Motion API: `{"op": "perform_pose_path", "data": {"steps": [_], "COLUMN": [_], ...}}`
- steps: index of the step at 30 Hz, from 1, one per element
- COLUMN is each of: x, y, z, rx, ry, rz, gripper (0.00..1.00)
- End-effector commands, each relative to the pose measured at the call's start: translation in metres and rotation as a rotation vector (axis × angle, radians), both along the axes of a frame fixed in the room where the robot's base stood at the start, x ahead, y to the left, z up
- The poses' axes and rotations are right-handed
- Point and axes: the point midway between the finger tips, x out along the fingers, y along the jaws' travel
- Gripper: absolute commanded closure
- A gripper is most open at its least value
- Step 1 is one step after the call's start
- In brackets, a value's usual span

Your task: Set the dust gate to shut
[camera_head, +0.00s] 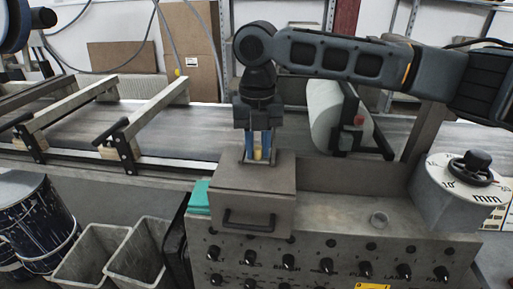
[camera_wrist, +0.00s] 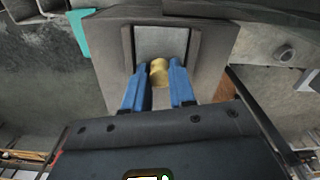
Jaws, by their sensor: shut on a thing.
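A brass knob (camera_wrist: 159,72) sits between my blue fingertips in the wrist view. It also shows as a small yellow spot in the head view (camera_head: 258,154). My gripper (camera_head: 259,154) points down over a grey-brown box (camera_head: 240,180) and is shut on the knob. Beyond the knob, a light grey plate (camera_wrist: 162,42) lies between two dark rails on the box top; it looks like the dust gate. The knob is at the plate's near end in the wrist view. My fingers hide part of the rails, and I see no gate markings.
The box has a dark handle (camera_head: 249,222) on its front. Below is a panel with several black knobs (camera_head: 289,262). A dial with a handwheel (camera_head: 475,168) stands right. The conveyor belt (camera_head: 150,135) runs behind. A teal block (camera_head: 200,197) is beside the box.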

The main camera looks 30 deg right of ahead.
Motion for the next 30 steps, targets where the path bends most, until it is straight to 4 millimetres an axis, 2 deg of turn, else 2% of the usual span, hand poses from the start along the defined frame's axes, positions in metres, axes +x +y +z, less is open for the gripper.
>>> {"op": "perform_pose_path", "data": {"steps": [4, 5, 12, 23, 30], "x": [0.004, 0.004, 0.003, -0.001, -0.024], "y": [-0.003, -0.003, -0.002, 0.001, 0.018], "z": [0.002, 0.002, 0.001, 0.0, 0.0], "rx": [-0.002, -0.003, -0.002, -0.001, -0.001], "ry": [-0.013, -0.014, -0.009, -0.003, -0.003], "rz": [-0.008, -0.009, -0.006, -0.001, 0.006], "gripper": [1.0, 0.72, 0.5, 0.5, 0.5]}}
